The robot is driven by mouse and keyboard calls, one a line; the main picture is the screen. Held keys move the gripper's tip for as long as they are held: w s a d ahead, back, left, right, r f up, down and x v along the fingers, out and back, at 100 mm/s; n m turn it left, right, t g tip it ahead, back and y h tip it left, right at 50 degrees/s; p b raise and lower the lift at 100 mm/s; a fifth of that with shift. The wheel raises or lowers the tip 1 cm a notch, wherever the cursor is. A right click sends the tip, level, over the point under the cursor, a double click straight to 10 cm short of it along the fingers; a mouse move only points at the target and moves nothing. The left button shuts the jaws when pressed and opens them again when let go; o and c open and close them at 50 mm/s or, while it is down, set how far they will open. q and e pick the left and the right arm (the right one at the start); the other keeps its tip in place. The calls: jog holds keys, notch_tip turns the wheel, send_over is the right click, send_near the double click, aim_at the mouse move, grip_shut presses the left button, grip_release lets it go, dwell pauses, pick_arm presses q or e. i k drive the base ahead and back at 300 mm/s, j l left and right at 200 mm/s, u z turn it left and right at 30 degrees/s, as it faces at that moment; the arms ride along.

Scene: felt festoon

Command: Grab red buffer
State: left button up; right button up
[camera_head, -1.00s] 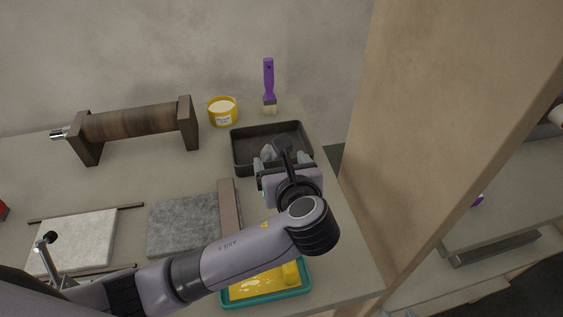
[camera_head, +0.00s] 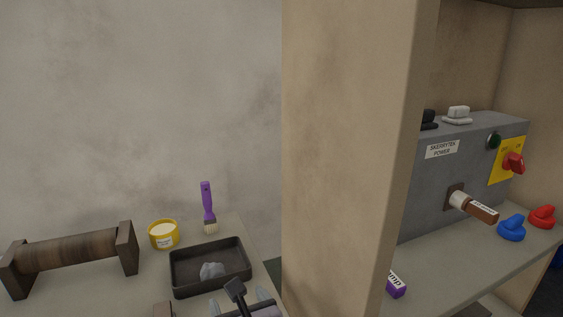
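A small red object (camera_head: 543,217), which may be the red buffer, sits on the shelf at the far right, beside a similar blue one (camera_head: 511,229). Its underside is hidden. My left gripper (camera_head: 240,302) is at the bottom edge, by the front of the dark tray (camera_head: 180,292). Its fingertips are apart with nothing visible between them, and it is far from the red object. My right gripper is not in view.
A tall wooden post (camera_head: 345,150) stands between the left table and the shelf. On the shelf are a grey power box (camera_head: 425,190) with a brown-handled lever (camera_head: 480,209) and a purple item (camera_head: 396,284). The tray holds a grey lump (camera_head: 212,271).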

aim_at(542, 217)
jog(key=k+l, duration=0.3)
jog(key=l, duration=0.15)
jog(key=k+l, duration=0.3)
jog(key=l, duration=0.2)
jog(key=k+l, duration=0.3)
jog(key=l, duration=0.15)
jog(key=k+l, duration=0.35)
jog(key=l, duration=0.15)
